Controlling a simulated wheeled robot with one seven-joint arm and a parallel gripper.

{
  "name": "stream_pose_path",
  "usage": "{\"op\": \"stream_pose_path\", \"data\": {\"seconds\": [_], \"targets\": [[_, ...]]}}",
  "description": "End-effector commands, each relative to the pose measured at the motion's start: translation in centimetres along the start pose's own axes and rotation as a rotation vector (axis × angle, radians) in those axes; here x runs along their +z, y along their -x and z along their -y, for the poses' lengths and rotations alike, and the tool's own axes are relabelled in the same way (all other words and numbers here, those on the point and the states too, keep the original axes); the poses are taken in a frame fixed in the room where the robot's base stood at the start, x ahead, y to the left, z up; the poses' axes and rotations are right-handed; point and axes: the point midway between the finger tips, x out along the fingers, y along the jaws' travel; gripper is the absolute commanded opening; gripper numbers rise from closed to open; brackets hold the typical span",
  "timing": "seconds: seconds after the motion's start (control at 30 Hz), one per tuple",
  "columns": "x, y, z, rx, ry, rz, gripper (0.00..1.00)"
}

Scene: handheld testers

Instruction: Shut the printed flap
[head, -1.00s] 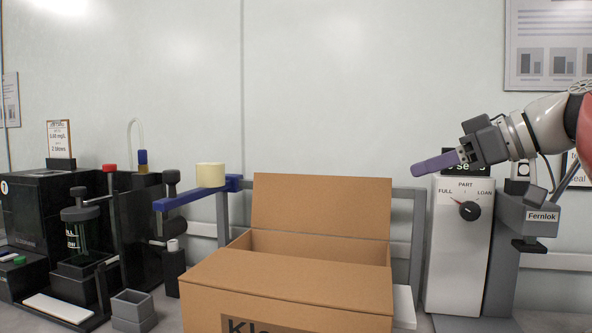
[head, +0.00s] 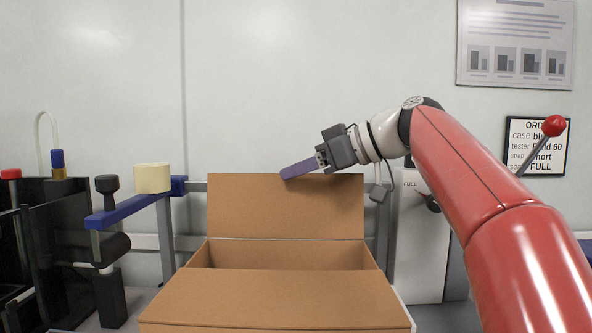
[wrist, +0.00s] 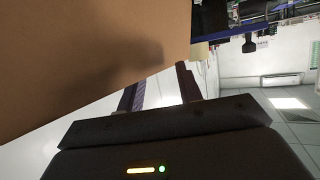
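A brown cardboard box (head: 280,297) stands in front of me in the head view. Its rear flap (head: 285,208) stands upright, and a near panel covers the front part of the top. The opening (head: 285,255) shows between them. No print shows on the upright flap's visible face. My gripper (head: 286,174) is at the top edge of the rear flap, tips overlapping it in the picture. In the wrist view, cardboard (wrist: 80,55) fills the upper left and its edge crosses the two purple fingers (wrist: 163,78), which stand apart with nothing seen between them. I cannot tell whether they touch it.
A grey-white dial unit (head: 420,250) stands right of the box, partly behind my arm. A blue bar (head: 130,212) with a cream roll (head: 152,178) stands left, beside black equipment (head: 55,235). A red-knobbed lever (head: 554,126) rises at right. Space above the box is otherwise clear.

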Motion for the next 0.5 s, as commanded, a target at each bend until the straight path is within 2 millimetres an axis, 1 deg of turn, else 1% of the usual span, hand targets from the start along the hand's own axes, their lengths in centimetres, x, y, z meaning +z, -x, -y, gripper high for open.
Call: {"op": "stream_pose_path", "data": {"seconds": [0.03,0.1,0.37,0.43,0.5], "targets": [[0.0,-0.49,0.04,-0.002,0.0,0.001,0.35],[0.02,-0.85,0.04,-0.002,0.0,0.001,0.35],[0.03,-1.02,0.0,0.0,0.0,0.001,0.35],[0.03,-1.01,0.0,0.0,0.0,0.001,0.29],[0.03,-1.0,0.0,0.0,0.0,0.001,0.2]]}}
